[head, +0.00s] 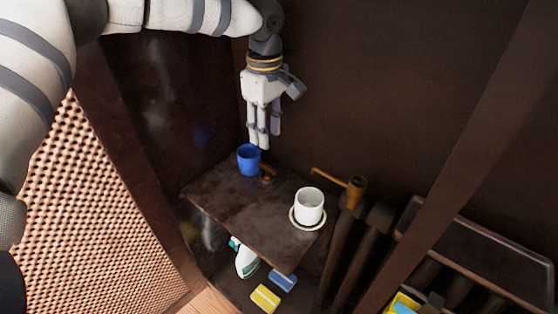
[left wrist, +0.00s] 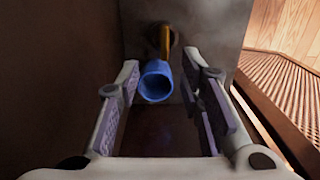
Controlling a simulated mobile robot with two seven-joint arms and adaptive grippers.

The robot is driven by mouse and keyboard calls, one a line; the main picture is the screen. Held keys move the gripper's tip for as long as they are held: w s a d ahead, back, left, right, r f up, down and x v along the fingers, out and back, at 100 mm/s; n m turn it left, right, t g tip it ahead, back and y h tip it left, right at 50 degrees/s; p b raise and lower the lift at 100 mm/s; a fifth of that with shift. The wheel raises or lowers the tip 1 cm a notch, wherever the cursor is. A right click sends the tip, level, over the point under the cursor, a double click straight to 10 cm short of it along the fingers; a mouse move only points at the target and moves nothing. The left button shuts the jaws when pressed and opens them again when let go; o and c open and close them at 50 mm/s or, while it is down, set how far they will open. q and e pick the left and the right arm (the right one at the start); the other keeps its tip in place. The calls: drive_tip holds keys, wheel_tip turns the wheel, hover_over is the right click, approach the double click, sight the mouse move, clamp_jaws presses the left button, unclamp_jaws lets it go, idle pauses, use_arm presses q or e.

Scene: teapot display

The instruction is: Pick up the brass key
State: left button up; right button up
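My left gripper (head: 258,140) points down above the back of a small dark shelf table. In the left wrist view its two padded fingers (left wrist: 160,115) stand apart with nothing between them that I can see held. A blue cup (head: 248,158) stands just below the gripper; it also shows between and beyond the fingers in the left wrist view (left wrist: 156,82). A small brass-coloured piece (head: 267,172) lies beside the cup, and a brass bar (left wrist: 165,42) shows past the cup in the left wrist view. I cannot tell for sure that this is the key. My right gripper is not in view.
The dark tabletop (head: 235,200) holds a white cup (head: 309,206) on a saucer. A brass-coloured fitting with a long handle (head: 352,188) is to its right. A spray bottle (head: 246,262) and a yellow sponge (head: 265,298) are below. A perforated panel (head: 100,220) stands left.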

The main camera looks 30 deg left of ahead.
sight(267, 165)
use_arm(q)
drive_tip(key=f, duration=1)
drive_tip(key=shift+s+f+b, duration=0.3)
drive_tip(key=shift+s+b, duration=0.05)
drive_tip(key=shift+b, duration=0.05)
drive_tip(key=shift+c, duration=0.5)
clamp_jaws()
